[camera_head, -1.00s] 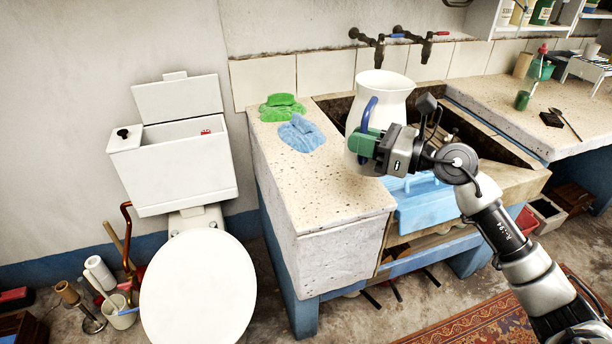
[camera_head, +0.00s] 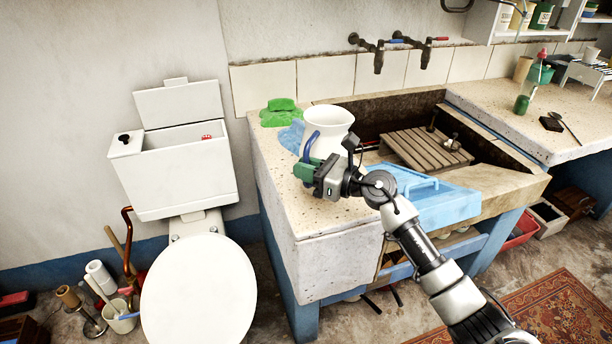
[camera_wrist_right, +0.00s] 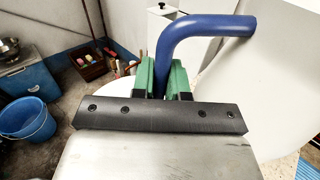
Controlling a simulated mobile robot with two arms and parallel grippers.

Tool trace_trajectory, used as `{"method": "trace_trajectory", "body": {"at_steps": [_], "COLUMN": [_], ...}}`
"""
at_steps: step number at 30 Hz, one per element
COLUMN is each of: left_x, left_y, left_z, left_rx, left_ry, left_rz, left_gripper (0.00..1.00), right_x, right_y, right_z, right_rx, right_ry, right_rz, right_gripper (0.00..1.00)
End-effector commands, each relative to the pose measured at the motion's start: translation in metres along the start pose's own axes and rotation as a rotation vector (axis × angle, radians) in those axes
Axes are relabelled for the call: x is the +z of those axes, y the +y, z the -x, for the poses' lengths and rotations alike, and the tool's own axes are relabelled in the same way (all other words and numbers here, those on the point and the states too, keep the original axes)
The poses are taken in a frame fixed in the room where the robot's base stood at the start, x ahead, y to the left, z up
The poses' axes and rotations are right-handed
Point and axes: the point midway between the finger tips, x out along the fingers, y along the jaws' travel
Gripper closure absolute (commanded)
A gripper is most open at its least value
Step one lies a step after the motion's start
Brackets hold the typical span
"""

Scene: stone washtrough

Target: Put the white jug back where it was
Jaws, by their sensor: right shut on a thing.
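The white jug (camera_head: 326,126) is upright at the left stone counter (camera_head: 345,208), left of the sink basin. Its blue handle (camera_head: 308,148) faces the front left. My right gripper (camera_head: 306,168) is shut on the blue handle; in the right wrist view the green fingers (camera_wrist_right: 163,78) sit on both sides of the handle (camera_wrist_right: 205,28). The jug's body (camera_wrist_right: 262,75) fills the right of that view. The gripper hides the jug's lower part, so I cannot tell whether its base touches the counter. My left gripper is not in view.
The sink basin holds a wooden slatted board (camera_head: 425,148). A light-blue board (camera_head: 430,195) lies at its front. The counter's front left is clear.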

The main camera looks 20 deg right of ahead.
Motion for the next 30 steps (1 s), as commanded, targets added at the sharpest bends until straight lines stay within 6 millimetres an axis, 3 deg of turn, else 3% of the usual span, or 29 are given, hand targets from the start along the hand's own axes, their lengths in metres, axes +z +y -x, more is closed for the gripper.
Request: {"method": "trace_trajectory", "body": {"at_steps": [5, 16, 17, 21, 30], "left_x": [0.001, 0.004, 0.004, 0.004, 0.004], "left_y": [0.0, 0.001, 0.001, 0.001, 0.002], "left_z": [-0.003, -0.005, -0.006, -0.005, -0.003], "left_rx": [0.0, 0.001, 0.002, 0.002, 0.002], "left_ry": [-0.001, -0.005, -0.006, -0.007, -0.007], "left_rz": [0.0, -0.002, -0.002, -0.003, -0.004], "left_gripper": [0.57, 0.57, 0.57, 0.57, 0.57], "right_x": [-0.015, -0.019, -0.022, -0.021, -0.02], "right_y": [-0.001, -0.001, -0.001, -0.001, -0.001], "right_z": [0.0, 0.0, 0.0, 0.0, 0.0], "right_rx": [-0.001, -0.001, 0.0, 0.0, 0.0], "right_ry": [-0.007, -0.006, -0.001, 0.0, -0.001], "right_rz": [0.005, 0.007, 0.001, 0.0, 0.0], "right_gripper": [1.0, 1.0, 0.84, 0.63, 0.6]}}
